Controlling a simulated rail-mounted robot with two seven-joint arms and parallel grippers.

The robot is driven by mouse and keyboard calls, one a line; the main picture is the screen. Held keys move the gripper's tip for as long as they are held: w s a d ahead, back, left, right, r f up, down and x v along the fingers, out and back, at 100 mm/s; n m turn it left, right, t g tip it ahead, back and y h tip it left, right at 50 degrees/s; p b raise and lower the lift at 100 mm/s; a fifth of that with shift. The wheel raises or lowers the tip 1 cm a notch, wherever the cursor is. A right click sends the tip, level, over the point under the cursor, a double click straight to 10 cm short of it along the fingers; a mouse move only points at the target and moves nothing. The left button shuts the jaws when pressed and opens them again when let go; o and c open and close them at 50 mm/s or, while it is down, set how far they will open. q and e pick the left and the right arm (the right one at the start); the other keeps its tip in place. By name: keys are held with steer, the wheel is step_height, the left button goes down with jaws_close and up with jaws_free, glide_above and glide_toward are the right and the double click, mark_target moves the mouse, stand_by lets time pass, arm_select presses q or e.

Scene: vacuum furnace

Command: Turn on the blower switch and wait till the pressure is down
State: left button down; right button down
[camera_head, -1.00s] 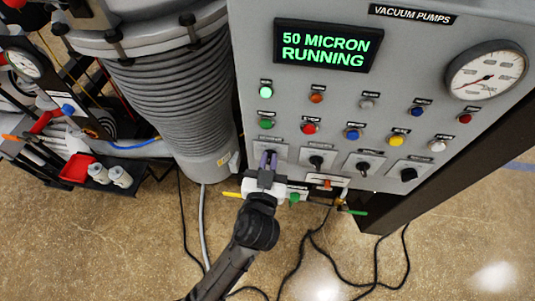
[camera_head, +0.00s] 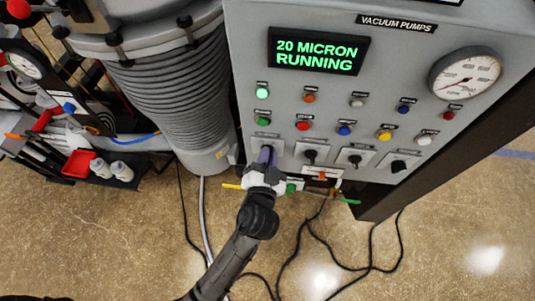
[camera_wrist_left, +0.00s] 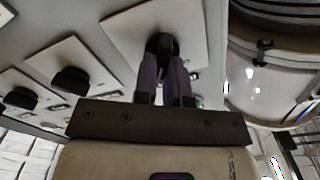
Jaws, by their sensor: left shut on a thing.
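The grey vacuum pumps panel carries a display (camera_head: 318,52) reading "20 MICRON RUNNING" in green. A round gauge (camera_head: 466,75) sits at its right, and a green lamp (camera_head: 262,92) at the left is lit. A row of black rotary switches runs along the panel's lower part. My left gripper (camera_head: 266,158) is at the leftmost switch. In the left wrist view its purple fingers (camera_wrist_left: 163,85) are shut on the black knob (camera_wrist_left: 161,45) of that switch, on a pale plate. The knob's angle is mostly hidden by the fingers. My right gripper is not in view.
Other switches (camera_head: 311,155) stand right of the gripper. A ribbed grey cylinder (camera_head: 172,95) stands close at left. Yellow and green handles (camera_head: 352,201) stick out below the panel. Black cables lie on the floor. A red bin (camera_head: 79,163) with white bottles is far left.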

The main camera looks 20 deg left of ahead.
arm_select(q)
steer(key=c, duration=1.2)
jaws_free()
steer(key=shift+b+v, duration=0.55)
steer(key=shift+v, duration=3.25)
